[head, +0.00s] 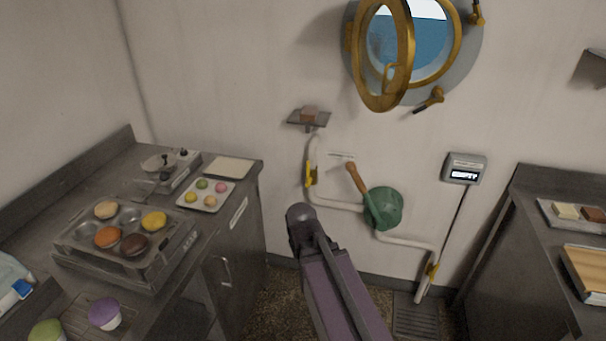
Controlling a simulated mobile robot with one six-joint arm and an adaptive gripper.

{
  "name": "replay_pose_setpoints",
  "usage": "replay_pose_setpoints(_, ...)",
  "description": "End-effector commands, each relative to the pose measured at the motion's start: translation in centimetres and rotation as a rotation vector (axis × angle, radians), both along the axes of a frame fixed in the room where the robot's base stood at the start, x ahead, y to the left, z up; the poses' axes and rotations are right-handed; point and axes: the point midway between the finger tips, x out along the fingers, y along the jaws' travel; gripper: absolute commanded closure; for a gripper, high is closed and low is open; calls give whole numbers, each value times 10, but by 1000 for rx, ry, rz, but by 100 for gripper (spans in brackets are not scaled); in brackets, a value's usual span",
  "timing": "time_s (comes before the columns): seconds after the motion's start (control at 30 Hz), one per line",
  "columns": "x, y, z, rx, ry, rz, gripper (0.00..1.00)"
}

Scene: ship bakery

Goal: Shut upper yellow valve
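The upper yellow valve (310,175) sits on the upright part of a white pipe (340,205) on the back wall, below a small shelf. Its yellow handle looks roughly in line with the pipe. A lower yellow valve (433,270) sits on the same pipework near the floor drain, to the right. My arm reaches up from the bottom middle of the view, its dark rounded far end below and a little left of the upper valve. No gripper fingers show, so my gripper is not in view.
A green bowl-like vessel (384,208) with a wooden handle (357,179) beside it sits at the pipe's bend, right of the upper valve. A small shelf (308,119) is above. A counter (255,172) stands left, another right. An open porthole (383,55) is above.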

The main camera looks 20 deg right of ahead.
Motion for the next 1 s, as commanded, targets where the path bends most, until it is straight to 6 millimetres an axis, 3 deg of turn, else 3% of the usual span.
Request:
replay_pose_setpoints(0.27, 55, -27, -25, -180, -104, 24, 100)
replay_pose_setpoints(0.5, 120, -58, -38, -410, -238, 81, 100)
replay_pose_setpoints(0.73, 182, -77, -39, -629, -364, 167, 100)
replay_pose_setpoints(1.0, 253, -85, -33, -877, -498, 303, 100)
